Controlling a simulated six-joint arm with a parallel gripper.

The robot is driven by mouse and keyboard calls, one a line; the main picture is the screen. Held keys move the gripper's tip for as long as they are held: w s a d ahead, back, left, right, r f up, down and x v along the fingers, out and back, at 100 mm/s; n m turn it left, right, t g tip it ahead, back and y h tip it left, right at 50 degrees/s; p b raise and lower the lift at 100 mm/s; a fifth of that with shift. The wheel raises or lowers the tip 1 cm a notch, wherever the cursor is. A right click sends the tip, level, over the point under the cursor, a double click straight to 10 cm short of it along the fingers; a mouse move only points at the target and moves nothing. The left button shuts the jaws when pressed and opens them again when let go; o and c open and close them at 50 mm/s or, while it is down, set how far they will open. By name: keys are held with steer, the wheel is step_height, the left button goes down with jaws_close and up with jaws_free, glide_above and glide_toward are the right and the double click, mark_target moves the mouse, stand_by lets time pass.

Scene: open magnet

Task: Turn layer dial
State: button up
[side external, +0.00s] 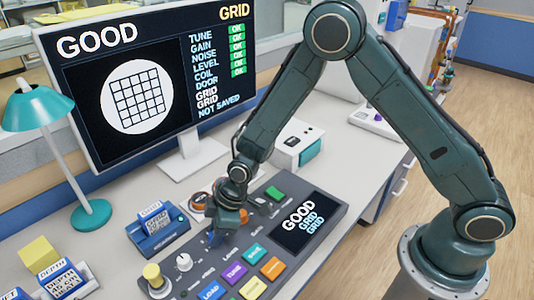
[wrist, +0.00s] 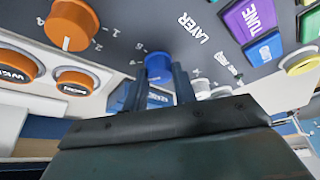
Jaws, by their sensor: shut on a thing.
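The layer dial is a blue round knob (wrist: 158,66) on the dark control panel, beside the printed word LAYER in the wrist view. My gripper (wrist: 156,88) has a finger on each side of this knob and is shut on it. Numbers are printed around the knob, but its exact setting is hard to read. In the side view my gripper (side external: 224,213) reaches down to the console (side external: 255,245), and a bit of blue shows at its tips while most of the knob is hidden.
An orange knob (wrist: 72,24) and a purple TUNE button (wrist: 250,18) flank the dial. A white knob (side external: 183,262) and a yellow knob (side external: 153,276) stand at the console's left. The large monitor (side external: 150,75) reads GOOD, GRID, NOT SAVED. A teal lamp (side external: 92,214) stands left.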

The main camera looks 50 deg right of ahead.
steer(key=shift+a+m+t+h, duration=0.1)
steer(key=shift+m+t+h, duration=0.2)
steer(key=shift+m, duration=0.9)
steer(key=o, duration=1)
steer(key=shift+r, duration=0.1)
steer(key=v, duration=1.3)
steer(key=shift+s+r, duration=0.15)
steer(key=shift+r, duration=0.15)
